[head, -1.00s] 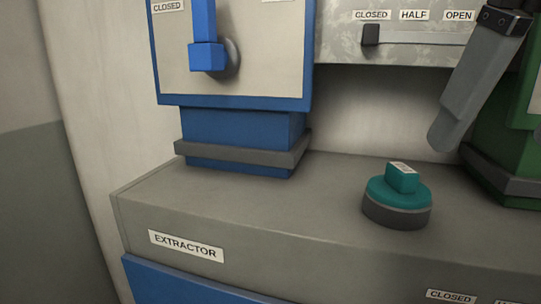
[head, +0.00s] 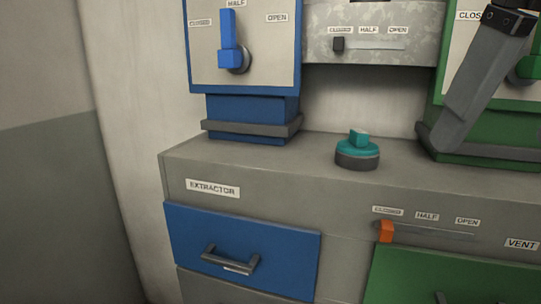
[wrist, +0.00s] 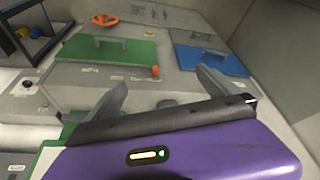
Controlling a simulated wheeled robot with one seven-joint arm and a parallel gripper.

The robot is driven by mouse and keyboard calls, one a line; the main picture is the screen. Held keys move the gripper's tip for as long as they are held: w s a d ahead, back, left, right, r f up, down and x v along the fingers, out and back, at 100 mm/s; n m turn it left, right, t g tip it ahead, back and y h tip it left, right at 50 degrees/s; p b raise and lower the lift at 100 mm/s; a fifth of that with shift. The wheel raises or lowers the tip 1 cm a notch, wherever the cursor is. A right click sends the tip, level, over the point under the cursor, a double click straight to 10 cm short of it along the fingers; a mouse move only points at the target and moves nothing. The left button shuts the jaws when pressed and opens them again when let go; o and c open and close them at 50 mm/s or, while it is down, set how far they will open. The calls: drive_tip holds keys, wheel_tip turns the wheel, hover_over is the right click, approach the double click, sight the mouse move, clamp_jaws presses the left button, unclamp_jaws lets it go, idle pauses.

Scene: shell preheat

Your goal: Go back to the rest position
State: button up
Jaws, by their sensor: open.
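My gripper (wrist: 160,90) shows in the wrist view as two light grey fingers spread wide apart. Nothing is between the fingertips, and the gripper is open and empty. A slanted grey part at the right of the head view belongs to my arm. It overlaps the green unit (head: 445,75) in the picture; I cannot tell whether they touch. The task names no object.
A teal knob (head: 357,148) sits on the counter (head: 290,165). The blue unit's lever (head: 228,45) points up towards HALF. An orange slider (head: 386,231) is at CLOSED. Below are a blue drawer (head: 205,228) and a green front (head: 440,275).

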drive_tip(key=w+a+r+n+t+y, duration=0.6)
drive_tip(key=w+r+t+y, duration=0.3)
drive_tip(key=w+r+y, duration=0.3)
drive_tip(key=w+d+f+m+t, duration=0.1)
drive_tip(key=d+f+m+t, duration=0.3)
drive_tip(key=d+t, duration=0.5)
drive_tip(key=s+d+f+m+t+h, duration=0.1)
drive_tip(key=d+f+m+t+h, duration=0.2)
drive_tip(key=f+h, duration=0.45)
drive_tip(key=s+d+f+m+t+h, duration=0.1)
drive_tip(key=d+f+m+h, duration=0.2)
drive_tip(key=f+m+h, duration=0.45)
drive_tip(key=s+a+f+g+h, duration=0.15)
drive_tip(key=s+f, duration=0.25)
drive_tip(key=f, duration=0.6)
drive_tip(key=s+f+g+h, duration=0.2)
drive_tip(key=s+f, duration=0.3)
drive_tip(key=f, duration=0.4)
drive_tip(key=s+a+f+n+g+y, duration=0.3)
drive_tip(key=s+a+f+g, duration=0.1)
drive_tip(key=s+f, duration=0.6)
drive_tip(key=s+a+f+n+g+y, duration=0.3)
drive_tip(key=s+f, duration=0.7)
drive_tip(key=s, duration=0.5)
drive_tip(key=shift+a+f+n+g, duration=0.35)
drive_tip(key=shift+a+n+g, duration=0.1)
drive_tip(key=shift+n+g, duration=0.25)
